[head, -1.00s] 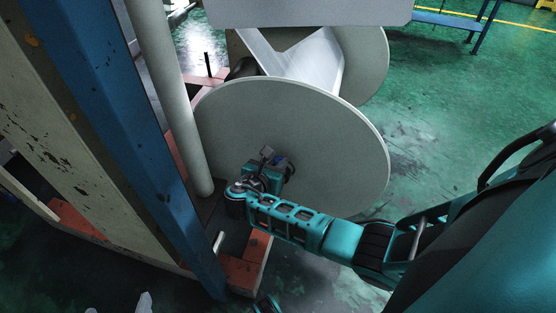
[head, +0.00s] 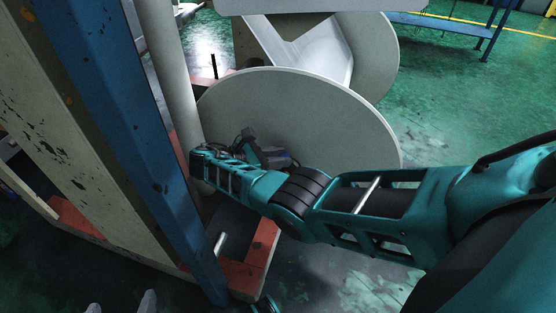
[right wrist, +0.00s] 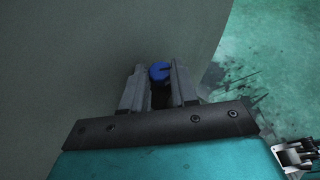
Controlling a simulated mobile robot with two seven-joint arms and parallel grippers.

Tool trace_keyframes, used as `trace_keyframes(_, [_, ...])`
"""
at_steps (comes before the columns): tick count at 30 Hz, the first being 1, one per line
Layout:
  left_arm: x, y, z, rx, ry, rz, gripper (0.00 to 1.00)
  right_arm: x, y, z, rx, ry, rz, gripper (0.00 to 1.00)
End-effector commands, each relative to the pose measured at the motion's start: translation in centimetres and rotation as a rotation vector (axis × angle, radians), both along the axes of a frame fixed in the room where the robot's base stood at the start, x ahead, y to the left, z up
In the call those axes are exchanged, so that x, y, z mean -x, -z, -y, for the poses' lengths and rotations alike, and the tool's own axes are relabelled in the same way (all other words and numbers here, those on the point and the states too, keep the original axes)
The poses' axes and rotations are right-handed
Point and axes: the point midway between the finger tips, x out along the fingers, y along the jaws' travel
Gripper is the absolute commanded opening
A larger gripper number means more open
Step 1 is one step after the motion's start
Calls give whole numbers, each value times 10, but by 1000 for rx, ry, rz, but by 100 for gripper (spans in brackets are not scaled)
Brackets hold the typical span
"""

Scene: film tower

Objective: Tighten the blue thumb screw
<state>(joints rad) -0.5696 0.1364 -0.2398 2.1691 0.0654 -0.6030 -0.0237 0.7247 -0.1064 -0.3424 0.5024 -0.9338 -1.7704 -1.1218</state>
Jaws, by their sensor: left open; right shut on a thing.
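The blue thumb screw (right wrist: 159,71) shows in the right wrist view as a round blue head with a dark slot, in front of the grey reel flange (right wrist: 75,70). My right gripper (right wrist: 157,90) is shut on it, one grey finger on each side. In the head view the right gripper (head: 268,156) is at the lower part of the same flange (head: 310,115), partly hidden by my forearm, and the screw is hard to make out. Only a small part of my left gripper (head: 265,305) shows at the bottom edge, away from the reel.
A grey upright pole (head: 168,75) stands close to my right wrist. A blue post (head: 125,150) and a worn beige panel (head: 60,110) rise at the left. Red-brown base blocks (head: 255,265) lie below.

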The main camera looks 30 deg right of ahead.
Motion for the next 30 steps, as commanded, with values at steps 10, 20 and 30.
trace_keyframes(10, [-2,1,0,1,1,4,98,0,0,1,2,35,0,0])
trace_keyframes(20, [-2,1,0,1,0,5,98,0,0,2,2,35,-1,29])
trace_keyframes(30, [-2,1,0,1,-1,5,98,-1,0,1,0,34,0,40])
